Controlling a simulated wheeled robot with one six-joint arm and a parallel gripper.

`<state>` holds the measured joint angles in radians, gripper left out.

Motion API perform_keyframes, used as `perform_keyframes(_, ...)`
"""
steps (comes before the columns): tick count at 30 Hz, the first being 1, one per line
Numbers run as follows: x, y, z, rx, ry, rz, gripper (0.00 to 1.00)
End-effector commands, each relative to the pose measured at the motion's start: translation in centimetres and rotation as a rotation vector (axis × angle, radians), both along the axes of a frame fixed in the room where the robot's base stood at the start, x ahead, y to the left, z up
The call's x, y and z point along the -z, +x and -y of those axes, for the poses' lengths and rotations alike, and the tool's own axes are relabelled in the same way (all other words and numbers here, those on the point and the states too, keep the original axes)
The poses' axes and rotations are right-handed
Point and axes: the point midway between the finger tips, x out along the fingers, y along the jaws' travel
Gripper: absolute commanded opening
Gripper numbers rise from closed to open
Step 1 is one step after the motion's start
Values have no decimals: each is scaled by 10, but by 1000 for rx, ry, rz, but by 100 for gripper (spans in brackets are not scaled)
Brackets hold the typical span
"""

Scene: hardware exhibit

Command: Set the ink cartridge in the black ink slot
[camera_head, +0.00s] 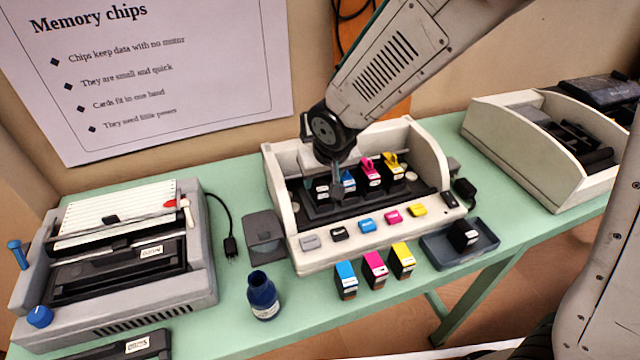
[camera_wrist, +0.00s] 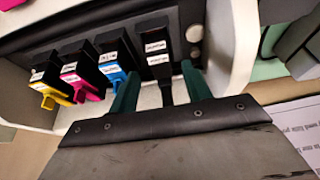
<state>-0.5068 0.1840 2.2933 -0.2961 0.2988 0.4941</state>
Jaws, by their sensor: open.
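The printer (camera_head: 345,252) is open, with a row of ink cartridges in its dark carriage. A black ink cartridge (camera_wrist: 152,45) with a white label stands at the end of the row beside the cyan cartridge (camera_wrist: 112,62), apparently in the black ink slot; how deep it sits is hidden. My gripper (camera_head: 336,180) is over that end of the row. In the wrist view its green fingers (camera_wrist: 162,88) are open, one on each side of the black cartridge's tab. I cannot tell whether they touch it. Magenta (camera_head: 369,172) and yellow (camera_head: 391,166) cartridges fill the other slots.
Loose cyan (camera_head: 346,281), magenta (camera_head: 375,270) and yellow (camera_head: 402,261) cartridges stand before the printer. A blue-grey tray (camera_head: 434,250) holds another black cartridge (camera_head: 464,234). A blue bottle (camera_head: 263,296) stands front left. The printer's high side walls flank the carriage.

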Motion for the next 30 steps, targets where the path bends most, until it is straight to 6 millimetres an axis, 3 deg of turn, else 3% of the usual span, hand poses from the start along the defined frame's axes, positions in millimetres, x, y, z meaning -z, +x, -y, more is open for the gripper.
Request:
perform_keyframes(3,-27,-9,2,-1,4,7,48)
perform_keyframes(9,-57,-21,6,-2,3,6,48)
perform_keyframes(22,-73,-27,11,4,1,4,48)
perform_keyframes(26,-91,-37,43,43,-15,-8,48)
perform_keyframes(30,-124,-72,108,122,-46,-54,48)
